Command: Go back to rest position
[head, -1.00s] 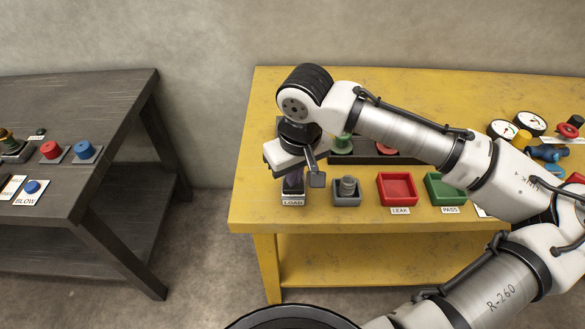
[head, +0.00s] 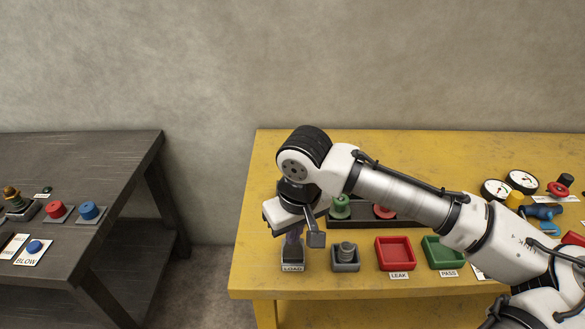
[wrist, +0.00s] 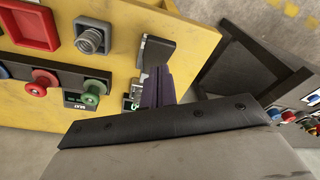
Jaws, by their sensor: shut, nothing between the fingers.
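My gripper (head: 293,247) is low over the front left corner of the yellow table (head: 262,190), its purple fingers together and empty. In the wrist view the fingers (wrist: 158,82) point at the dark grey block. In the head view that block, labelled LOAD (head: 292,262), is directly under the fingertips; I cannot tell whether they touch it. A green flanged spool (head: 341,207) and a red one (head: 383,211) are in a dark rack behind, partly hidden by my arm. Both also show in the wrist view, green (wrist: 94,87) and red (wrist: 42,79).
Right of the LOAD block are a grey block with a threaded post (head: 346,254), a red LEAK tray (head: 395,268) and a green PASS tray (head: 443,266). Gauges (head: 496,189) and valves stand far right. A dark table (head: 90,160) with buttons is left, across a gap.

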